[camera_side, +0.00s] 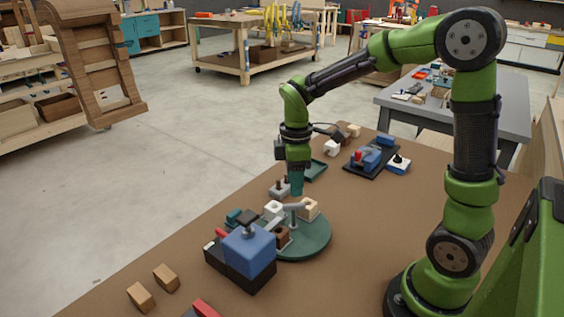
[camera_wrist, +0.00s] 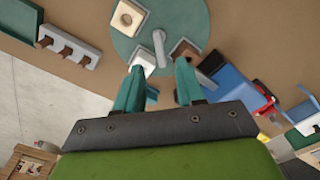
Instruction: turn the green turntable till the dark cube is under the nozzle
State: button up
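The green turntable (camera_side: 316,243) stands on the brown table and also shows in the wrist view (camera_wrist: 195,15). On it are a dark brown cube (camera_wrist: 185,50), a white cube (camera_wrist: 144,62) and a pale wooden block (camera_wrist: 128,17) with a round hole. A grey bar handle (camera_wrist: 160,48) stands at its middle. The dark cube (camera_side: 282,238) lies on the side towards the blue machine (camera_side: 248,250). A dark nozzle-like part (camera_wrist: 212,62) appears beside it; exact alignment is unclear. My gripper (camera_side: 296,194) points down above the handle, its teal fingers apart and empty (camera_wrist: 160,66).
A black base with blue and red parts (camera_side: 371,160) and a dark green tray (camera_side: 315,170) stand farther back. Two wooden blocks (camera_side: 153,287) lie near the table's left edge. The table right of the turntable is clear.

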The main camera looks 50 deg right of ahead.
notch_tip(320, 180, up, 11)
dwell(0.3)
jog(key=s+a+m+t+y, duration=0.1)
jog(key=s+a+m+t, duration=0.2)
jog(key=s+m, duration=0.2)
jog(key=s+a+f+m+t+y, duration=0.1)
jog(key=s+a+m+t, duration=0.2)
jog(key=s+m, duration=0.3)
jog(key=shift+s+a+m+t, duration=0.2)
jog(key=shift+m+t, duration=0.4)
jog(key=shift+m, duration=0.4)
